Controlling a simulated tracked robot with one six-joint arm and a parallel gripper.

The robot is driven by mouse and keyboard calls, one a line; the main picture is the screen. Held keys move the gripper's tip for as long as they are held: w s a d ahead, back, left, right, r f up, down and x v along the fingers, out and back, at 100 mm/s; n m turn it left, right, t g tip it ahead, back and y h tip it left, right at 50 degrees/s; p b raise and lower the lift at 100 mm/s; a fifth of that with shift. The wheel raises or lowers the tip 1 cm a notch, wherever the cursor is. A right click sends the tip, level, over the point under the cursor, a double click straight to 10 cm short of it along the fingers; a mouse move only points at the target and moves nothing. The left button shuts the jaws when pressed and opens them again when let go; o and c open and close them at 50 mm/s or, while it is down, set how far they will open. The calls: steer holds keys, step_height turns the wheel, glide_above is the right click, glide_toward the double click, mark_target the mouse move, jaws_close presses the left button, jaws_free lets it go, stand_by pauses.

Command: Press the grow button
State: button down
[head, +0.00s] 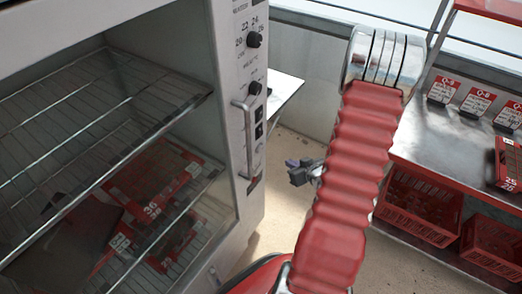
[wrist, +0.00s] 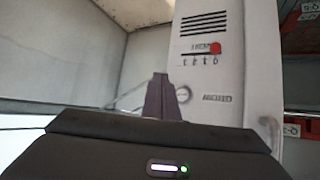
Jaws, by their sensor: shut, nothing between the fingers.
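A tall light-grey cabinet with a control strip (head: 252,100) stands at left in the head view. The strip carries two black knobs (head: 254,40), a bar handle (head: 244,135) and small dark square controls (head: 259,121). I cannot read which of these is the grow button. My gripper (head: 294,172) is small and dark, right of the strip's lower part, partly behind my red arm. In the wrist view, my gripper (wrist: 161,92) is shut and empty, pointing toward a white panel (wrist: 215,75) with a red round control (wrist: 215,48) and a dial (wrist: 183,95). No contact shows.
Wire shelves (head: 100,95) inside the cabinet hold red-labelled trays (head: 150,185). At right, a metal bench (head: 430,150) bears red-and-white signs (head: 478,101), with red crates (head: 418,207) beneath. A white ledge (head: 283,88) juts out behind the cabinet. Pale floor (head: 285,215) is open between them.

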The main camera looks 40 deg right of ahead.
steer(key=shift+w+a, duration=0.1)
steer(key=shift+w, duration=0.05)
steer(key=w+a, duration=0.2)
steer(key=w, duration=0.6)
steer(key=shift+a, duration=0.4)
steer(key=shift+w, duration=0.1)
stand_by(2.0)
steer(key=shift+w+a, duration=0.15)
steer(key=shift+w, duration=0.2)
steer(key=shift+w+a, duration=0.15)
steer(key=shift+w, duration=0.35)
stand_by(1.2)
steer(key=shift+s, duration=0.15)
steer(key=shift+s+d, duration=0.3)
steer(key=shift+s, duration=0.45)
steer(key=shift+s+d, duration=0.3)
steer(key=shift+s, duration=0.5)
steer(key=shift+s+d, duration=0.25)
steer(key=shift+s, duration=0.5)
steer(key=shift+s+d, duration=0.3)
steer(key=shift+s, duration=0.5)
